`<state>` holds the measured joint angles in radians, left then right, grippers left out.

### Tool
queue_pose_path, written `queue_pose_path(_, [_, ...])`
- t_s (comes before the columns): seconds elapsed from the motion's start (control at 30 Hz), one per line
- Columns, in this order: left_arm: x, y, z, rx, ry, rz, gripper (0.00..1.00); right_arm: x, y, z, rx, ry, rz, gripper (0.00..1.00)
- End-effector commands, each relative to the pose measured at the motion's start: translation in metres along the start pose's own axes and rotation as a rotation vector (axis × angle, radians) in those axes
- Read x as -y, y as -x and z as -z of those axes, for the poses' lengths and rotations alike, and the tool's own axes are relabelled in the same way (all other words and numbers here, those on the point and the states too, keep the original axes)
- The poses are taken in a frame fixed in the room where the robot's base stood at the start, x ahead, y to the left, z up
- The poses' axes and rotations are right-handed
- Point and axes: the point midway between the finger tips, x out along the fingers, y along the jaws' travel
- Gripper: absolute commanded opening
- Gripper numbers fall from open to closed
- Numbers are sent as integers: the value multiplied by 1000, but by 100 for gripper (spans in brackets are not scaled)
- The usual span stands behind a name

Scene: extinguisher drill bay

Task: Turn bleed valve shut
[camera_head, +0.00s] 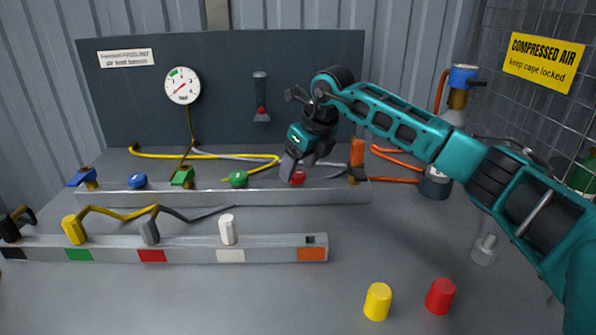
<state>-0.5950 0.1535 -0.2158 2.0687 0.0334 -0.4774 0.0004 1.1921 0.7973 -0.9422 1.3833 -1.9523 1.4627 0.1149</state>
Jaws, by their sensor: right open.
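Several valves with coloured handles stand along the back grey rail (220,196); no label I can read says which is the bleed valve. A red knob (298,178) sits on this rail, right of the middle. My right gripper (300,168) reaches down from the upper right, open, its fingers at or just above the red knob. I cannot tell whether they touch it, and they partly hide it. To its left are a green knob (238,179), a green lever handle (182,178), a blue knob (137,181) and a blue lever handle (82,177). My left gripper is out of view.
A round gauge (182,85) hangs on the dark back panel (225,60). A front rail (190,254) holds several coloured pegs. A yellow cap (377,301) and a red cap (440,296) stand on the open bench. Orange hoses (395,180) and a wire cage are at right.

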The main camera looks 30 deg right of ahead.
Motion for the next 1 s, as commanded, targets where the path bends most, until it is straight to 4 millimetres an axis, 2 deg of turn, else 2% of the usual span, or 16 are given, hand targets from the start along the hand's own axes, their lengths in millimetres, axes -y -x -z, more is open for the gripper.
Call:
queue_pose_path(0.13, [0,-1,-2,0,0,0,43,0,-13,0,-1,-1,-1,69])
queue_pose_path(0.47, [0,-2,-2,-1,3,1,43,0,-15,0,0,0,-1,69])
queue_pose_path(1.0, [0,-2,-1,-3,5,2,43,0,-15,0,0,0,-1,17])
